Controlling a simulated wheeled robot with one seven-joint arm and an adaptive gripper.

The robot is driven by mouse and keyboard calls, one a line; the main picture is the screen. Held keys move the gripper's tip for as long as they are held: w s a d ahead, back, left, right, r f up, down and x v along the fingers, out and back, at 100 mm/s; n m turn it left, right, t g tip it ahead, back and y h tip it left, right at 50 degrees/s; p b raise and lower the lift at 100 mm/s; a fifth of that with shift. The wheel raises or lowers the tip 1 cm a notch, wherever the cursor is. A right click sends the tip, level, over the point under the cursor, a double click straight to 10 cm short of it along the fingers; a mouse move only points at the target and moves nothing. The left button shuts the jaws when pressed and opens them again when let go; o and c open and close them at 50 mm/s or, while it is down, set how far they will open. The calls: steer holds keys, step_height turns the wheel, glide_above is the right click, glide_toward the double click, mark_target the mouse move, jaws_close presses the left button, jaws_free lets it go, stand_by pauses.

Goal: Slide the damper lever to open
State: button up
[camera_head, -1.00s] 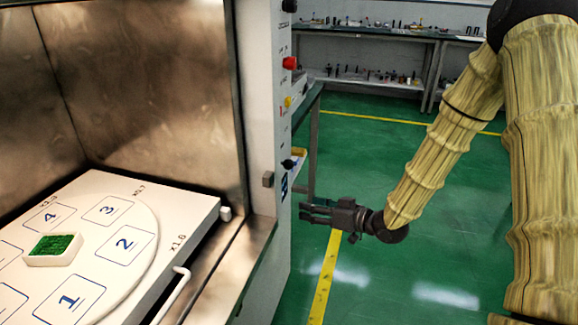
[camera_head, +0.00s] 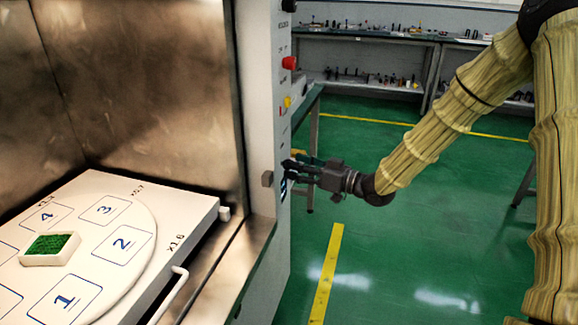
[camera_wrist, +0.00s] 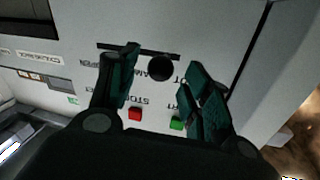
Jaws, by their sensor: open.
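The damper lever is a black round knob (camera_wrist: 160,68) at one end of a dark straight slot (camera_wrist: 115,48) in the white front panel, seen in the wrist view. Upside-down lettering lies around it, partly hidden by my fingers. My gripper (camera_head: 295,166) is open at the panel's right face in the head view. In the wrist view its two teal fingers (camera_wrist: 163,78) stand on either side of the knob, with a gap showing around it. I cannot tell how deep the fingertips reach over the knob. In the head view my gripper hides the knob.
A red button (camera_wrist: 135,114) and a green button (camera_wrist: 177,124) sit near my fingers. A red knob (camera_head: 289,63) is higher on the panel. The open chamber (camera_head: 150,100) holds a white turntable plate (camera_head: 150,215) with a green-topped tray (camera_head: 50,249). The floor at right is clear.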

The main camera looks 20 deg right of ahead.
steer(key=shift+x, duration=1.65)
steer(key=shift+c, duration=0.2)
jaws_close()
